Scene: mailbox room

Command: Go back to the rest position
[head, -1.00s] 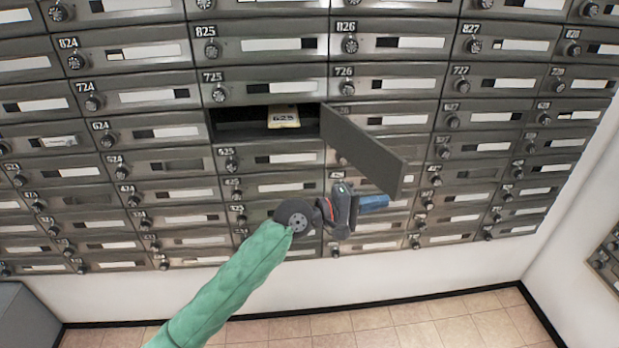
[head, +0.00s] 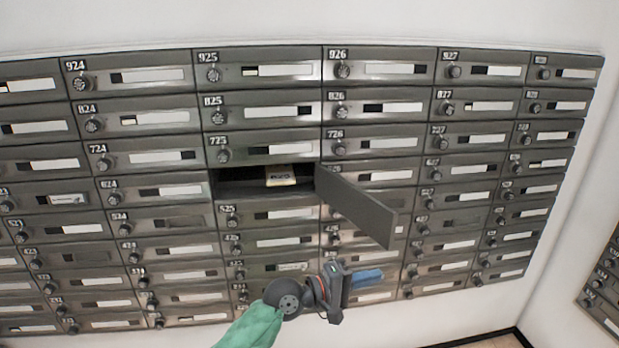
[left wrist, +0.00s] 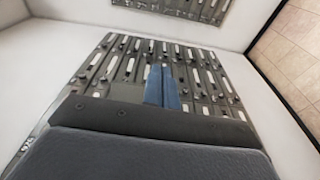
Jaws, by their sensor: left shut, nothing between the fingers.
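My left gripper (head: 366,278) is in front of the lower mailbox rows in the head view, its blue fingers pointing right. The fingers are shut and empty. They also show in the left wrist view (left wrist: 162,88), with mailboxes beyond them. The gripper is below the open mailbox door (head: 355,207) and apart from it in the picture. The open mailbox (head: 237,185) holds a pale yellow item with printing (head: 281,175), lying inside near the opening. My right gripper is not in view.
The bank of grey mailboxes (head: 262,151) fills most of the wall. The open door sticks out to the right of its compartment. Another mailbox bank (head: 605,290) is on the right wall. Floor tiles (head: 488,341) show at the bottom right.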

